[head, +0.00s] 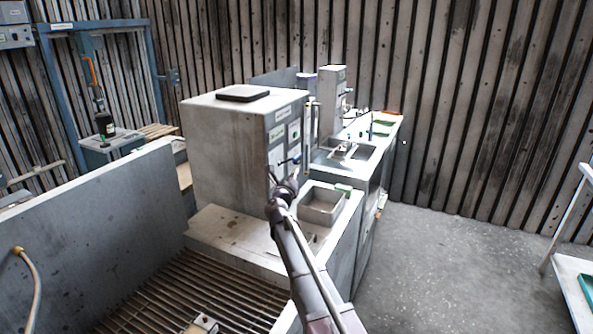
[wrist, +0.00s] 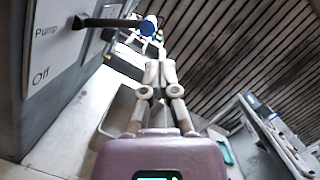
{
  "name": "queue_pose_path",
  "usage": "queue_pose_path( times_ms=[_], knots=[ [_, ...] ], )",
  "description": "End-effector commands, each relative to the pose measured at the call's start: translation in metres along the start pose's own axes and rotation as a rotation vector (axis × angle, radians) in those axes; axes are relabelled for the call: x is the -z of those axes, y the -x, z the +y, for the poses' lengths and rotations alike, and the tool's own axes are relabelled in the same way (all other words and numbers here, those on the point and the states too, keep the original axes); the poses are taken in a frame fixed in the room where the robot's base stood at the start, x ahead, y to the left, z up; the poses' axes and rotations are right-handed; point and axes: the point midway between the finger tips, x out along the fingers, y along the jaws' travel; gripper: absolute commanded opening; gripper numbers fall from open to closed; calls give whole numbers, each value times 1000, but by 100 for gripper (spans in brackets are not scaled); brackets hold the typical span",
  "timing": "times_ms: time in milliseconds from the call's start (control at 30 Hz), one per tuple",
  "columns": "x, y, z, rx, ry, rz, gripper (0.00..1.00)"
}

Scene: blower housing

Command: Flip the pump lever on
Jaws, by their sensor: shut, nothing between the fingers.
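The pump lever (wrist: 105,22) is a black bar with a blue tip (wrist: 148,26). It sticks out from a pale panel (wrist: 45,40) marked "Pump" and "Off" at the left of the wrist view. In the head view the lever (head: 288,161) shows small on the front of the grey housing (head: 228,145). My gripper (wrist: 160,70) is shut and empty. In the wrist view its fingertips lie just below the blue tip, and I cannot tell whether they touch it. In the head view my gripper (head: 271,174) is close to the panel, below the lever.
A shallow grey basin (head: 323,206) sits beside the housing, under my arm. A sink bench (head: 345,160) with a second upright unit (head: 331,100) stands behind. A slatted grate (head: 180,298) lies in front. The floor at the right is clear up to a table (head: 572,280).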

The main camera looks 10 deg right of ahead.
Motion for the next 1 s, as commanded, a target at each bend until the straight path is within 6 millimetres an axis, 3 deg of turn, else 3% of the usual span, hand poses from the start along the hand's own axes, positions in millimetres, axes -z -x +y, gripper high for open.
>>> queue_pose_path(
  times_ms=[300,800,1000],
  knots=[
    [1,28,1,2,2,1,0],
    [0,31,1,3,2,2,0],
    [12,34,-10,20,-88,43,0]
  ],
)
